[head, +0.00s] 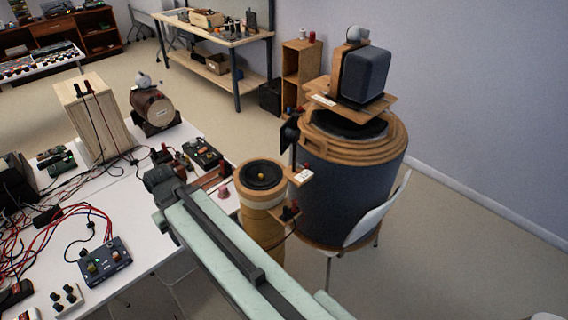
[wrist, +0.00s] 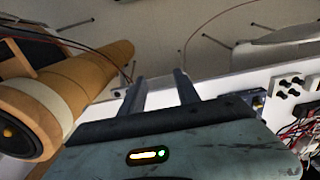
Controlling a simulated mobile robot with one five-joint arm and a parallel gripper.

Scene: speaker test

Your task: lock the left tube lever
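The smaller, left tube is a tan cardboard cylinder (head: 262,222) with a pale band and a black speaker cone with a yellow centre on top. It stands right of the white table's edge. In the wrist view the tube (wrist: 85,80) lies tilted at the left. A larger dark-blue tube (head: 345,195) with a wooden rim stands behind it to the right. I cannot make out a lever clearly on either tube. My gripper (head: 160,180) is over the white table, left of the small tube. In the wrist view my gripper's two fingers (wrist: 160,90) are apart with nothing between them.
The white table (head: 150,240) holds a wooden box (head: 93,118), a round brown speaker (head: 154,108), a blue control box (head: 105,262) and red cables. A white chair (head: 378,213) stands beside the large tube. Open floor lies at the right.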

